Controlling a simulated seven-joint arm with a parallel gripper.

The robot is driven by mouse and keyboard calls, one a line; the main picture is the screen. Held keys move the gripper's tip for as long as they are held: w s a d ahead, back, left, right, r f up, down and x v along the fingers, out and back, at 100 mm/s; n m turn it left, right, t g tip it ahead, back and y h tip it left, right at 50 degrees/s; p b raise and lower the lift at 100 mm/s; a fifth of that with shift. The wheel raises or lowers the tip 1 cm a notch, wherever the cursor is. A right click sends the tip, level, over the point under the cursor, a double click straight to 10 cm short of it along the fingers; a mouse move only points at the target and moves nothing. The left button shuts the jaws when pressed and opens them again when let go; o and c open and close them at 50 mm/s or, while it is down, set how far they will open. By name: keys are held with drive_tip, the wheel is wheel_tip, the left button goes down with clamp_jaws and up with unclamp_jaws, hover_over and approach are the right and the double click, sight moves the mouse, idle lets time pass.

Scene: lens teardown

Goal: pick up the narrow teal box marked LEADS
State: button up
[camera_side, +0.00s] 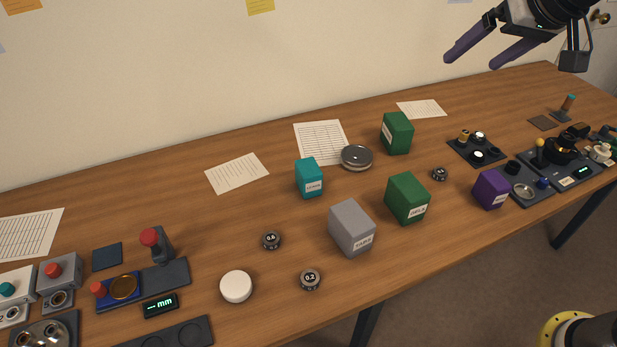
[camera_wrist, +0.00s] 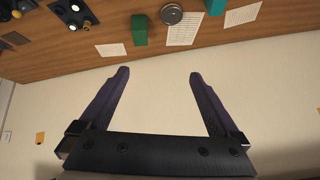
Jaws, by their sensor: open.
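The narrow teal box (camera_side: 309,179) stands upright on the wooden table near its middle, with a white label on its front face; the label is too small to read surely. A teal box, cut off by the frame edge, also shows at the top of the wrist view (camera_wrist: 216,6). My gripper (camera_side: 470,58) is raised above the table at the upper right of the side view, well away from the teal box. Its two dark purple fingers are spread apart with nothing between them, as the wrist view (camera_wrist: 158,75) also shows.
A round metal tin (camera_side: 356,158) sits just right of the teal box. A grey box (camera_side: 351,229), a green box (camera_side: 407,199), another green box (camera_side: 397,133) and a purple box (camera_side: 490,190) stand nearby. Papers (camera_side: 237,173) lie behind. The table left of the teal box is fairly clear.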

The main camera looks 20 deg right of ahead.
drive_tip(key=w+a+f, duration=0.5)
drive_tip(key=w+a, duration=0.2)
drive_tip(key=w, duration=0.4)
drive_tip(key=n+g, duration=0.3)
hover_over(308, 167)
drive_tip(key=s, duration=0.4)
wheel_tip(308, 167, down, 20)
drive_tip(key=x, duration=0.6)
drive_tip(key=shift+w+f, duration=0.2)
drive_tip(key=shift+w, duration=0.25)
drive_tip(key=shift+x, duration=3.15)
drive_tip(key=shift+s+a, duration=0.1)
drive_tip(key=c, duration=1.5)
